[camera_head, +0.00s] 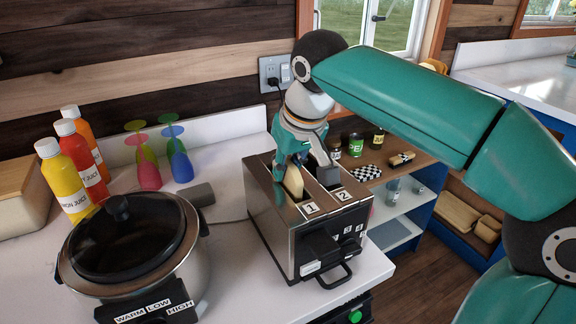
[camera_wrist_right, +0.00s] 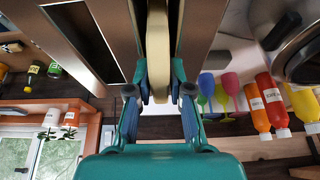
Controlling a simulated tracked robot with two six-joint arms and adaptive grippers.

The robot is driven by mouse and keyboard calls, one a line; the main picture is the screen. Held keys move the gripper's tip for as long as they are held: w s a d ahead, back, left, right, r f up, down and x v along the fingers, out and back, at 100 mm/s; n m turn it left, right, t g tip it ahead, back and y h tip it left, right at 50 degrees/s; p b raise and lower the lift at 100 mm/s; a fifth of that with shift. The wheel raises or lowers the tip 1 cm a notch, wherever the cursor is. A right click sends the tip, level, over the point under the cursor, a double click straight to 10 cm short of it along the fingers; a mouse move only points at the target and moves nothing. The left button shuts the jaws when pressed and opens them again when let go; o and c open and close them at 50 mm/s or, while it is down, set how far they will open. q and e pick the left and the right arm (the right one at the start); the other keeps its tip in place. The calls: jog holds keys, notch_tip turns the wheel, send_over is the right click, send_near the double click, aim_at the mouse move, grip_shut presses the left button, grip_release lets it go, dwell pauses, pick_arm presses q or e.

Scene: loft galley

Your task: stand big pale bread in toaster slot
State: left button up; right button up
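The toaster (camera_head: 272,226) is a steel box with slots labelled 1 and 2 on its top. The big pale bread (camera_head: 293,182) stands on edge in slot 1, its top part above the rim and its lower part hidden inside. My right gripper (camera_head: 300,165) points down over the toaster, with its fingers around the bread. In the right wrist view the bread (camera_wrist_right: 157,50) is edge-on between the two fingers (camera_wrist_right: 158,75); I cannot tell whether both touch it. My left gripper is not in view.
A black-lidded slow cooker (camera_head: 130,245) stands left of the toaster. Juice bottles (camera_head: 75,165) and colourful glasses (camera_head: 150,172) stand behind it near the wall. A wall socket (camera_head: 272,75) is behind the toaster. Shelves (camera_head: 395,195) with jars are to the right, below counter level.

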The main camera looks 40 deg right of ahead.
jog(key=o, duration=0.3)
jog(key=shift+o, duration=0.2)
jog(key=v, duration=1.1)
jog(key=shift+s+r, duration=0.2)
jog(key=shift+r, duration=0.15)
